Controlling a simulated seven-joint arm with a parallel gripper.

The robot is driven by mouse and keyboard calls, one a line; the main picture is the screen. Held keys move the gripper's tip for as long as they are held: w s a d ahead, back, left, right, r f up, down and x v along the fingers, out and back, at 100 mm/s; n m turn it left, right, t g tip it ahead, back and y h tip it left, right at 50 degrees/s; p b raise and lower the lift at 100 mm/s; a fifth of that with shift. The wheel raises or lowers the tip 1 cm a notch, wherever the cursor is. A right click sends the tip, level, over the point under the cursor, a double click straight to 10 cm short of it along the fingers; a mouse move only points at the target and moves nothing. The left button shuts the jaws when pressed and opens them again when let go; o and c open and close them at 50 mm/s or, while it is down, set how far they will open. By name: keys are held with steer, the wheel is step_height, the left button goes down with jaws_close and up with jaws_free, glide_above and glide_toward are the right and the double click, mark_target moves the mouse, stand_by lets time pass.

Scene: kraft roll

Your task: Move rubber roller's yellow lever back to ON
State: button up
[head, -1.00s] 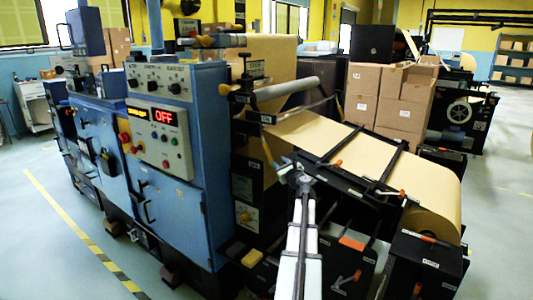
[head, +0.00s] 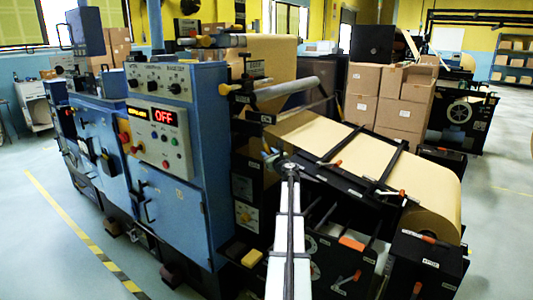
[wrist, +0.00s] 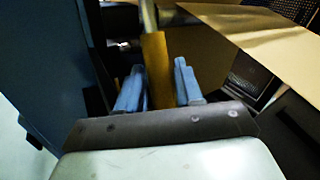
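The yellow lever (wrist: 157,70) stands upright in the wrist view, with a grey rod above its grip. My gripper (wrist: 158,88) has its two blue fingers apart, one on each side of the lever. The gaps are narrow, and I cannot tell whether either finger touches it. In the head view my gripper (head: 270,156) is at the machine's side, left of the paper's slope, and largely hides the lever. A grey roller (head: 287,88) lies above it. The panel display (head: 164,117) reads OFF in red, beside smaller yellow text that I cannot read clearly.
The blue machine cabinet (head: 180,210) stands close on the left of my gripper. A brown paper web (head: 330,140) slopes down to a large roll (head: 437,205) at right, with black frame bars (head: 395,160) over it. Stacked cartons (head: 400,100) stand behind.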

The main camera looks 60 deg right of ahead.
steer(key=shift+x, duration=1.4)
jaws_close()
